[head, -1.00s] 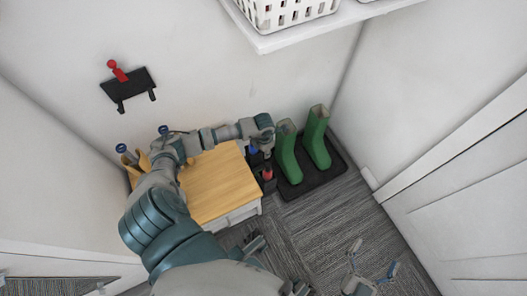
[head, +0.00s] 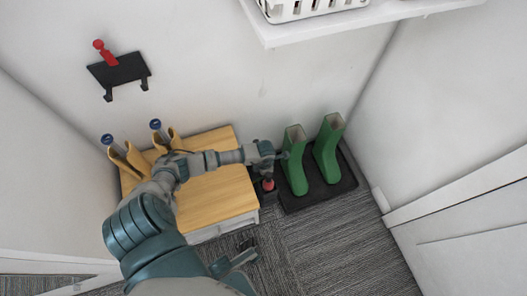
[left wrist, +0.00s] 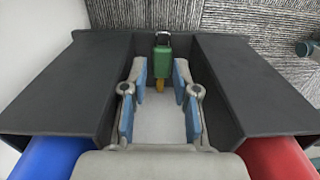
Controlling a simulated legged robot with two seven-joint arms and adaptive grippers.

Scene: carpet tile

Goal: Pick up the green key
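The green key (left wrist: 162,62) shows in the left wrist view, with a dark ring at its far end and a small yellow part at its near end. It lies in the gap between two black walls of a dark holder (left wrist: 235,75). My left gripper (left wrist: 160,75) is open, its blue-padded fingers apart, with the key between and just beyond the fingertips. I cannot tell whether they touch it. In the head view my left arm reaches over the wooden bench to the holder, and the key is not visible there.
A blue object (left wrist: 45,158) and a red object (left wrist: 278,158) flank the holder's near side. Green boots (head: 328,150) stand on a black tray (head: 318,192) to the right. The wooden bench (head: 215,190) carries tan boots (head: 125,158).

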